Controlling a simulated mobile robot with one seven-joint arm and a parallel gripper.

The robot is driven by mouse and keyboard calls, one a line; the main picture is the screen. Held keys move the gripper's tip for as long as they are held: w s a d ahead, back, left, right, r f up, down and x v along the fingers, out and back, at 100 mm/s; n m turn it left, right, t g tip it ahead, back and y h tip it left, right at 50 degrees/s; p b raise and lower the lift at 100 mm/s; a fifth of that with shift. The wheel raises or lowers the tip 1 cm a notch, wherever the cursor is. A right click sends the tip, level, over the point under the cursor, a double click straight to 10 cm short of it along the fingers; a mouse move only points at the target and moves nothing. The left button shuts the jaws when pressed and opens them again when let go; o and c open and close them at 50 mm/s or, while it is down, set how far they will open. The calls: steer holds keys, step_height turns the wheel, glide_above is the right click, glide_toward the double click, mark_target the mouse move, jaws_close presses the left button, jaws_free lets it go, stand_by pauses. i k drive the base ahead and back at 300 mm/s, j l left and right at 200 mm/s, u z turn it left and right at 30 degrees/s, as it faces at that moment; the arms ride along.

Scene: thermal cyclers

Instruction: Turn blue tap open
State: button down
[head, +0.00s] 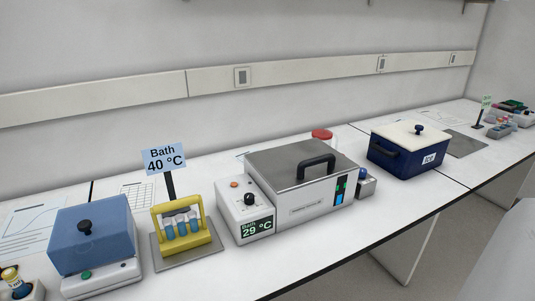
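A small blue knob (362,174), which looks like the blue tap, stands upright on a small grey block (368,188). The block is at the right end of a steel water bath (304,166). The knob is too small for me to tell how far it is turned. The bath has a closed lid with a black handle, and its front panel (257,229) reads "Bath 29 °C". My gripper is not in view.
A sign (165,159) reads "Bath 40 °C" behind a yellow rack (184,229) of blue tubes. A blue-lidded device (91,235) stands at left. A dark blue box (400,155) with a pale lid stands right of the tap. Bare bench lies in front of the tap.

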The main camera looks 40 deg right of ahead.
mark_target(363, 172)
steer(key=i+z, duration=0.1)
steer(key=z, duration=0.35)
steer(key=i+z, duration=0.1)
steer(key=z, duration=0.85)
steer(key=i+j+z, duration=0.15)
steer(key=z, duration=0.35)
